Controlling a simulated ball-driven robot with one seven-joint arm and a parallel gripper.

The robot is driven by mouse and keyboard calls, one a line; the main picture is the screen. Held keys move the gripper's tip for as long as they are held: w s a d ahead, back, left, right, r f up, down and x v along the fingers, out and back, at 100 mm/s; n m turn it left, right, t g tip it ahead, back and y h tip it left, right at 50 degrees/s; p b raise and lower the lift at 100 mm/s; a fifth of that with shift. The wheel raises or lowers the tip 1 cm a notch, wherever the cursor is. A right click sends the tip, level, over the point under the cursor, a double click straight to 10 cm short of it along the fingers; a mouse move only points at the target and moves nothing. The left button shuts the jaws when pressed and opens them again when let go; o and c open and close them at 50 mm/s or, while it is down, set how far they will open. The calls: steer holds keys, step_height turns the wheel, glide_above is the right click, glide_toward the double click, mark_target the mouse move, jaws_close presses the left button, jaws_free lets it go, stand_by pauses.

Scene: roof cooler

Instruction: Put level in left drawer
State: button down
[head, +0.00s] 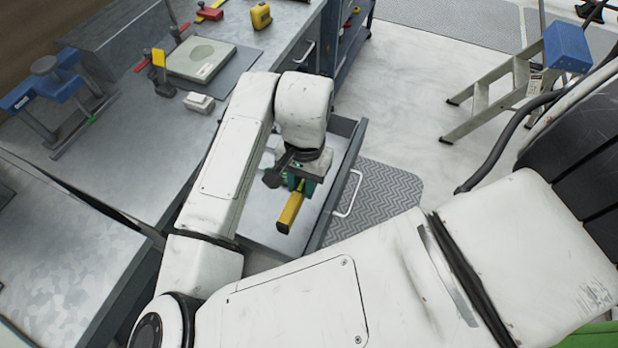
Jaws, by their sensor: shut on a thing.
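The level is a yellow bar (290,210) with a dark end. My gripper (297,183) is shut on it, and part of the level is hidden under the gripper. The level is over or inside an open drawer (338,190) with a grey front and a white handle. I cannot tell whether the level touches the drawer floor. Something green shows beside the gripper, partly hidden. My arm covers part of the drawer.
A metal workbench (100,215) runs along the left. On it are a blue clamp stand (45,80), a grey-green plate (200,60), a white box (199,102) and a yellow tape measure (261,16). A stepladder (510,85) stands at upper right; the floor between is clear.

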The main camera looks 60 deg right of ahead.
steer(key=d+f, duration=0.6)
steer(key=shift+w+f, duration=0.1)
steer(key=shift+w, duration=0.2)
steer(key=shift+f, duration=1.65)
steer(key=shift+f, duration=0.1)
steer(key=c, duration=0.9)
jaws_free()
steer(key=r, duration=0.4)
steer(key=d+r, duration=0.1)
steer(key=r, duration=0.7)
steer(key=shift+d+r+p, duration=0.1)
steer(key=shift+d+p, duration=0.2)
